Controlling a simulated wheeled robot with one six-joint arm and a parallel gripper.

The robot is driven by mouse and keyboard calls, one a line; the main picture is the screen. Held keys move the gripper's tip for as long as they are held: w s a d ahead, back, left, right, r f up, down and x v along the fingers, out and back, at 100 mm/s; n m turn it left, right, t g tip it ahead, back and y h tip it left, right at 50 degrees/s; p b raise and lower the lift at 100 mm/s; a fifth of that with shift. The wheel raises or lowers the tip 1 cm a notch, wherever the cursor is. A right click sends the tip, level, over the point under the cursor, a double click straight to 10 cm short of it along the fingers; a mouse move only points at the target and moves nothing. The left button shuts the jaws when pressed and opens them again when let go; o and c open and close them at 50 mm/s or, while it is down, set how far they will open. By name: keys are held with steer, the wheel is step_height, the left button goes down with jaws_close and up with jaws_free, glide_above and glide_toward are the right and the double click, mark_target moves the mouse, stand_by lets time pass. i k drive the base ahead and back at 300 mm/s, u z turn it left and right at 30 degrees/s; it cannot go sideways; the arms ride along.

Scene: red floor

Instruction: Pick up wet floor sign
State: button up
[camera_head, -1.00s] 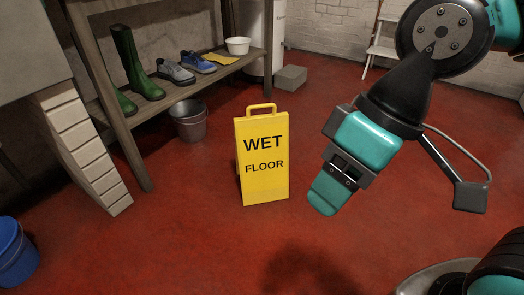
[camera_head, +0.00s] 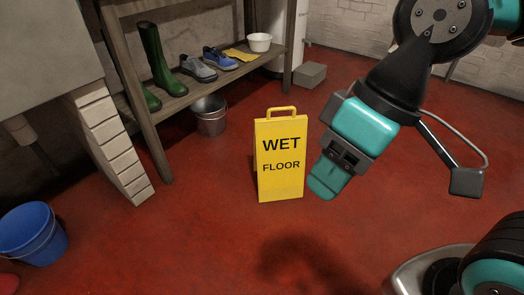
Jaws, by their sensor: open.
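The yellow wet floor sign (camera_head: 280,185) stands upright on the red floor near the middle of the view. Its black lettering faces me, and a yellow loop handle is on its top edge. My gripper (camera_head: 326,186) is open and empty, just right of the sign in the picture. It points down and to the left, and its fingers overlap closely, so the gap between them is hard to see. I cannot tell exactly how far it is from the sign in depth.
A wooden shelf (camera_head: 195,92) with boots, shoes and a white bowl stands behind to the left. A metal bucket (camera_head: 210,118) sits under it. A blue bucket (camera_head: 35,232) is at lower left, and a grey block (camera_head: 310,75) is behind. The floor around the sign is clear.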

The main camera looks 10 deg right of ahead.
mark_target(280, 143)
steer(key=u, duration=0.35)
steer(key=i, duration=1.35)
steer(key=z, duration=0.8)
